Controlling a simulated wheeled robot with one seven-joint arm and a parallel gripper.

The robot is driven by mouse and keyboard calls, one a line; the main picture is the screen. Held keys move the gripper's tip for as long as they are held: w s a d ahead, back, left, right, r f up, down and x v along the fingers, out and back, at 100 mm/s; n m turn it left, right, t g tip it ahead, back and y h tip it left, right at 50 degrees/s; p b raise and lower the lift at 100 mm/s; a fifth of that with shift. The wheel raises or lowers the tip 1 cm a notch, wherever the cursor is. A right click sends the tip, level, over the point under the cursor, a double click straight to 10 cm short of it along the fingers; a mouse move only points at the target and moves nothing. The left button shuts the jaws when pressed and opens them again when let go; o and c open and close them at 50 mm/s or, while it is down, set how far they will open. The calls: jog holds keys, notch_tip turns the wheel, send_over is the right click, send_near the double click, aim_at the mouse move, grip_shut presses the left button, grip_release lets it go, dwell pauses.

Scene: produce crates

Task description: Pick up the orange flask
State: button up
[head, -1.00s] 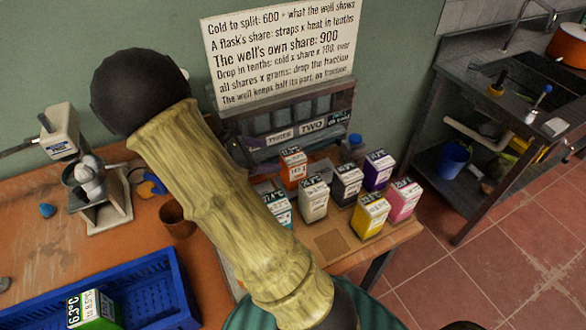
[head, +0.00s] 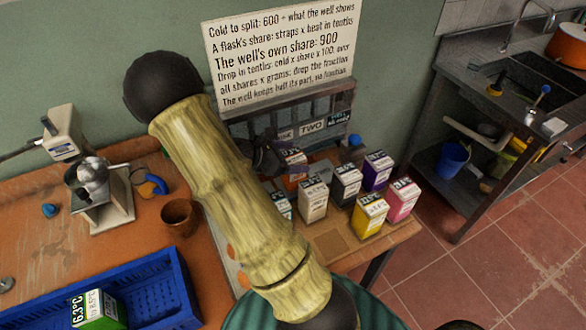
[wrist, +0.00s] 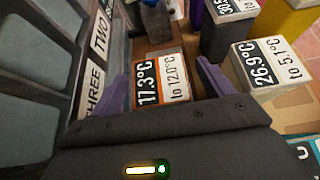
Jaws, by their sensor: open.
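The orange flask (head: 293,158) is a carton-shaped box with a white label top, in the back row in front of the rack on the table. In the wrist view the orange flask (wrist: 162,78) shows its top, reading 17.3°C to 12.0°C. My gripper (wrist: 165,85) is open, with one purple finger on each side of that top. No clear contact shows. In the head view my gripper (head: 268,155) is dark and partly hidden behind my arm, at the left of the flask and partly over it.
Close by stand a white flask (head: 313,198), a black one (head: 346,184), a purple one (head: 377,170), a yellow one (head: 369,215) and a pink one (head: 403,200). A grey rack (head: 340,104) stands behind. A blue crate (head: 150,290) is at front left.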

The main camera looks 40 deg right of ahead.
jog(key=shift+x, duration=1.15)
jog(key=c, duration=1.2)
